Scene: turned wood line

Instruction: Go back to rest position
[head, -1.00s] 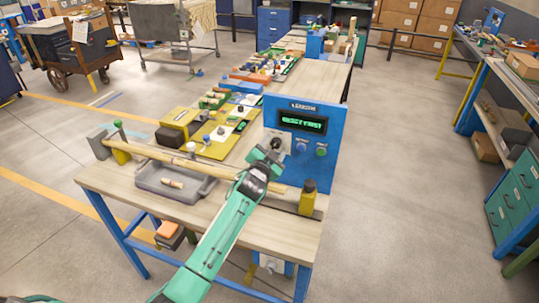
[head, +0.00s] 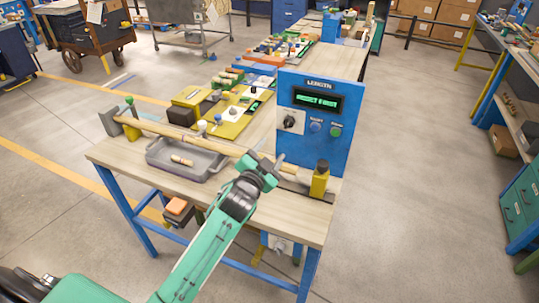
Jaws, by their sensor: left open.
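My left gripper (head: 267,164) is open with nothing seen between its fingers. It is in front of the blue panel, at the right part of a long turned wooden rod (head: 185,137). I cannot tell whether it touches the rod. The rod lies across a fixture between a grey end block with a yellow post (head: 131,128) and a yellow stop (head: 319,182). My green left arm comes up from the bottom left. My right gripper is not in view.
The blue panel (head: 315,121) with a green display, knob and buttons stands on the wooden bench (head: 225,205). A grey tray (head: 175,171) holds a short wood piece. Yellow trays with parts stand behind. Open floor (head: 420,190) lies right, before another bench.

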